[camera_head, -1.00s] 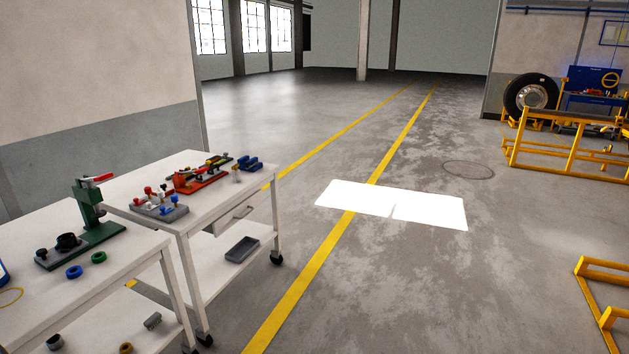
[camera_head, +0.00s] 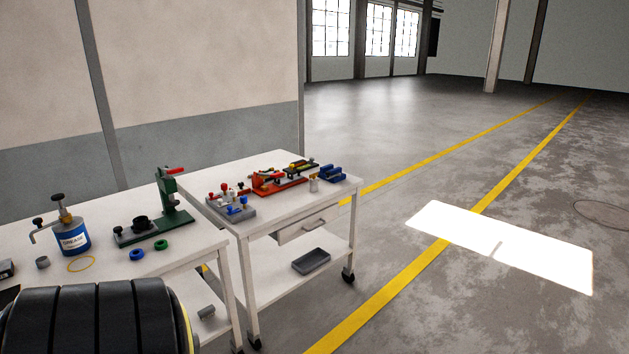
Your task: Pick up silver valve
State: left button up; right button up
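I cannot pick out a silver valve with certainty. A small silver-white cylinder (camera_head: 314,185) stands near the front right of the far white cart's top, but it is too small to identify. A grey block (camera_head: 232,210) with red, white and blue fittings sits on the same cart, left of the cylinder. A small grey ring-like piece (camera_head: 42,262) lies on the near white table beside the blue grease can (camera_head: 73,238). Neither of my grippers is in view.
A large black grooved tyre-like thing (camera_head: 95,318) fills the lower left. The near table bears a green press (camera_head: 165,205) and blue and green rings. The far cart (camera_head: 283,221) also holds red, yellow and blue tools. Open floor lies to the right.

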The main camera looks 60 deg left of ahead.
aim_at(313, 182)
jog(key=u, duration=0.55)
jog(key=i, duration=1.75)
jog(key=u, duration=1.05)
